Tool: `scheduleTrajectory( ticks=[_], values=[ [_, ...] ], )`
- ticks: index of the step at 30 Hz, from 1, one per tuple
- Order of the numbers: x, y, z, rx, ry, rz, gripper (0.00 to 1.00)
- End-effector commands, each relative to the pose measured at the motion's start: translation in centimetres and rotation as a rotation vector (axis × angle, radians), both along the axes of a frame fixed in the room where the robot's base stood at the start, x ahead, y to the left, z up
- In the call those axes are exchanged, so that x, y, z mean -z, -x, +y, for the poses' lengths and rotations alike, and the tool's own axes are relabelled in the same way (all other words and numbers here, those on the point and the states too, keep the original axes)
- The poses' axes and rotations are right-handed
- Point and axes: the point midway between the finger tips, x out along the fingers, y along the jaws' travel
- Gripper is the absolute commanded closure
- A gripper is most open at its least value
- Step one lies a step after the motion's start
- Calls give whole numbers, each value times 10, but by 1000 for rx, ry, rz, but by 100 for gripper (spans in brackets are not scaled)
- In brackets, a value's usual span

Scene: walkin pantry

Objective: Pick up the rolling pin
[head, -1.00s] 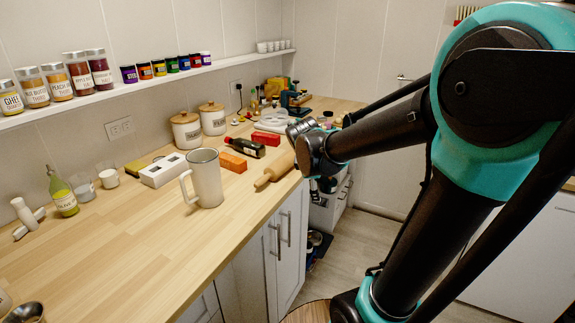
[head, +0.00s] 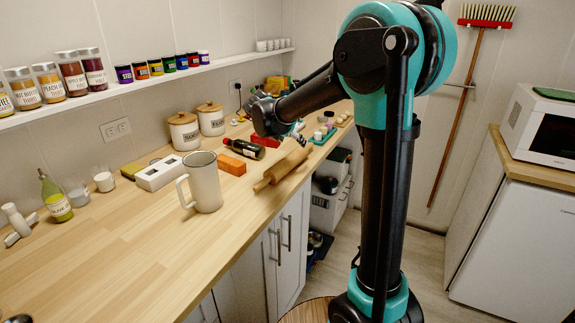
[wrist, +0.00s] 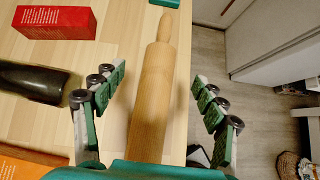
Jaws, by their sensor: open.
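The wooden rolling pin (head: 284,167) lies on the wooden counter near its front edge, beyond the white pitcher. In the wrist view the rolling pin (wrist: 154,100) runs lengthwise between the two fingers, with one handle pointing to the top. My gripper (wrist: 157,95) is open above it, one finger on each side. The left finger is over the counter and the right finger is past the counter edge. In the head view my gripper (head: 283,132) is above the counter near the far end of the pin. The near end of the pin is hidden in the wrist view.
A dark bottle (head: 244,149) and an orange box (head: 232,165) lie left of the pin. A red box (wrist: 54,22) is at upper left in the wrist view. The white pitcher (head: 206,182) stands nearer. The counter's front left is clear.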

Motion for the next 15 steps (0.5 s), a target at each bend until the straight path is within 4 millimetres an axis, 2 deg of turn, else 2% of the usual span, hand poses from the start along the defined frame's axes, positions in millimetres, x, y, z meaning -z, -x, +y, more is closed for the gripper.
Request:
scheduleTrajectory(
  ticks=[6, 15],
  values=[
    [26, -21, -17, 4, -1, 0, 28],
    [39, -30, -23, 1, -1, 0, 28]
  ],
)
